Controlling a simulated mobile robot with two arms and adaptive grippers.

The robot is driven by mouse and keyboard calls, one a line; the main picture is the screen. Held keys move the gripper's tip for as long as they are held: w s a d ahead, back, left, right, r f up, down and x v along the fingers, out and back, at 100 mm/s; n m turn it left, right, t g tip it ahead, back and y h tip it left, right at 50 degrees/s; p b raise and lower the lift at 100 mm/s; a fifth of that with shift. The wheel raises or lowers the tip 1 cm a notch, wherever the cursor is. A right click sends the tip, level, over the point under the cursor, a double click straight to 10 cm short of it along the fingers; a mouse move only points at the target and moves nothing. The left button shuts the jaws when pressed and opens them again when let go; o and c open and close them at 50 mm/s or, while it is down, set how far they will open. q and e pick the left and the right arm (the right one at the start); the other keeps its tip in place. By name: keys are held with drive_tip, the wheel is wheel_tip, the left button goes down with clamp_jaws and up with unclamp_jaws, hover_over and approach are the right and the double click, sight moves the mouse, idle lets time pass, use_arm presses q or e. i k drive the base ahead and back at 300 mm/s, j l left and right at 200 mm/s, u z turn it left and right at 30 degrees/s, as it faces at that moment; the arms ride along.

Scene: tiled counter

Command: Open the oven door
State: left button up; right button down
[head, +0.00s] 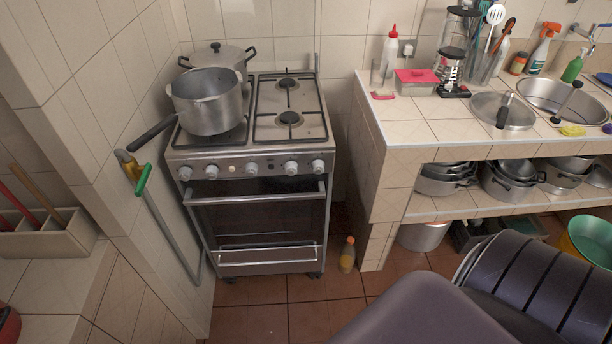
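The stove (250,166) stands against the tiled wall at the centre left of the head view. Its oven door (258,222) has a dark glass front and looks shut. A metal bar handle (255,196) runs across the top of the door, just under the row of knobs (250,169). A second, lower metal bar (265,256) crosses the front near the bottom. Neither of my grippers shows in this view.
A large pot (209,108) sits on the front left burner, its black handle jutting out leftward. A yellow bottle (347,255) stands on the floor at right. The tiled counter (420,132) flanks the stove. Floor before the oven is clear.

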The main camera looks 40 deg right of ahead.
sight(266, 221)
drive_tip(key=z, duration=0.75)
